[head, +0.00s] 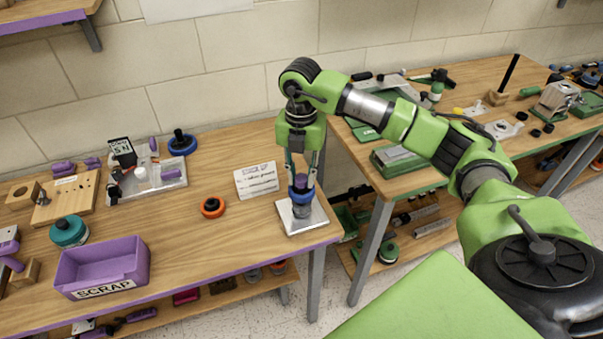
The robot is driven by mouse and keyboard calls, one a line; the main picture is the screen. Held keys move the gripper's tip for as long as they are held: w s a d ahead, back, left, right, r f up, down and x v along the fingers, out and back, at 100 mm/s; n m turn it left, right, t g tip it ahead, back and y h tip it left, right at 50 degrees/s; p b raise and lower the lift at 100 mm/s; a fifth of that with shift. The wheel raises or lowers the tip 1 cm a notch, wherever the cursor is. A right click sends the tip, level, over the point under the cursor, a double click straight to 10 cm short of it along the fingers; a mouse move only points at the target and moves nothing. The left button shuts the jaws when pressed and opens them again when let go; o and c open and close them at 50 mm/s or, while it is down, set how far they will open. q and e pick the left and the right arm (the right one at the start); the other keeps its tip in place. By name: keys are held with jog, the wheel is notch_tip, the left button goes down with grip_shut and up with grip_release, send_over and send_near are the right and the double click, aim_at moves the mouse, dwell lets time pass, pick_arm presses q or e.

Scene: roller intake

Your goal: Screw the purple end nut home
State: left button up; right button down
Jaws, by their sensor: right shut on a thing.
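My right gripper (301,178) points straight down at the right end of the left bench. The nut is at the top of a short dark grey upright part (301,211) on a square metal plate (316,217). The fingers partly cover the nut, and I cannot tell how far down its thread it sits. My left gripper is not in view.
An orange and black ring (212,207) and a printed card (256,181) lie left of the plate. A purple SCRAP bin (103,266) stands at the front left. A blue-rimmed part (182,143) is farther back. A second bench (455,151) stands to the right, across a gap.

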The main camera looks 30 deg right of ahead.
jog(key=m, duration=0.3)
jog(key=shift+p, duration=0.3)
jog(key=c, duration=1.6)
grip_release()
jog(key=shift+c, duration=0.2)
